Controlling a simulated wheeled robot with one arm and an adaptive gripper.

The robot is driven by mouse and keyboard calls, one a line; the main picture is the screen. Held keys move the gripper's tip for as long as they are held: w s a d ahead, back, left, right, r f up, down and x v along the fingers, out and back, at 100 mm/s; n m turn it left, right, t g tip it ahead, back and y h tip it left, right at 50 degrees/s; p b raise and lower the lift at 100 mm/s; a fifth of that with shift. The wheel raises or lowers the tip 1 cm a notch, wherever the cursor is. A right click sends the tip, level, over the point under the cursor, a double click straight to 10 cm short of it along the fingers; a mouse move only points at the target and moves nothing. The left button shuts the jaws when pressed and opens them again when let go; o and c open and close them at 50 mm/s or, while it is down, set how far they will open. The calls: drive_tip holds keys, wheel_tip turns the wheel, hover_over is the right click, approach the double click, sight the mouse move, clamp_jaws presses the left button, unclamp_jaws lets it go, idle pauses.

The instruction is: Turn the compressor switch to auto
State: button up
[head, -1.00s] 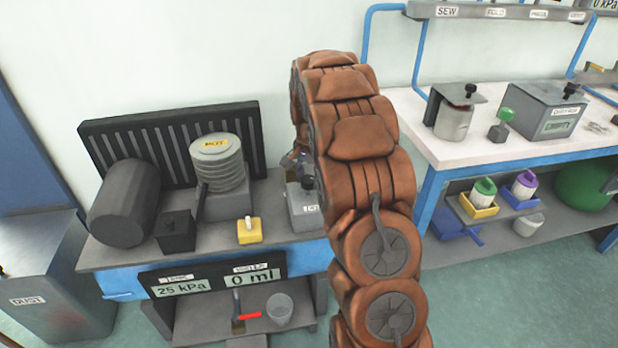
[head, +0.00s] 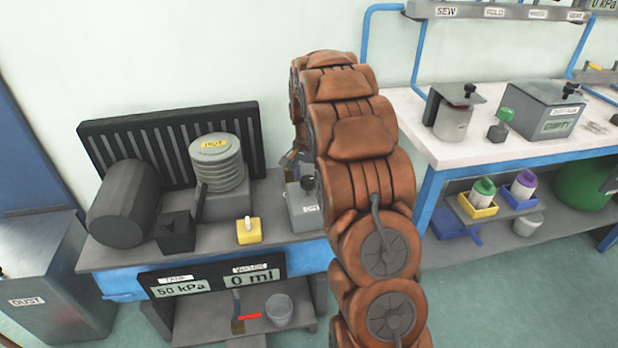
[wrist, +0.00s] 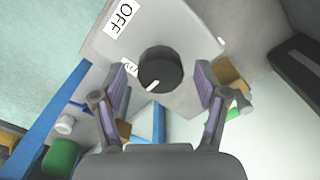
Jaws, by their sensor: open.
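The compressor switch is a round black knob (wrist: 160,70) on a grey box (wrist: 190,42). An OFF label (wrist: 121,18) is at the upper left of the box. My gripper (wrist: 164,72) is open, with one finger on each side of the knob and visible gaps between. In the head view the box (head: 303,209) stands on the left bench, and my arm hides most of the gripper.
A dark cylinder tank (head: 128,204), a ribbed pump head (head: 217,165) labelled HOT and a yellow switch block (head: 249,231) share the bench (head: 215,250). The tank display (head: 182,288) reads 50 kPa. A white workbench (head: 450,148) stands on the right.

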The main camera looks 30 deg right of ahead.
sight(308, 179)
wheel_tip(308, 179, up, 12)
idle(0.6)
idle(0.6)
drive_tip(key=s+a+r+n+g, duration=0.15)
drive_tip(key=s+a+n, duration=0.45)
drive_tip(key=s+a, duration=0.9)
drive_tip(key=s+a+f+n, duration=0.2)
drive_tip(key=s+a+n, duration=0.1)
drive_tip(key=s, duration=0.5)
drive_tip(key=s+a+f+n+g, duration=0.1)
drive_tip(key=s+a+f+n, duration=0.15)
drive_tip(key=s, duration=0.55)
drive_tip(key=s+a+f+n, duration=0.15)
drive_tip(key=s+a, duration=0.25)
drive_tip(key=s, duration=0.4)
drive_tip(key=s+p+v, duration=0.2)
drive_tip(key=p+v, duration=1.2)
drive_tip(key=v, duration=0.1)
drive_tip(key=shift+d+r+n+t, duration=0.25)
drive_tip(key=shift+r+n+t, duration=0.1)
drive_tip(key=shift+r+n, duration=0.1)
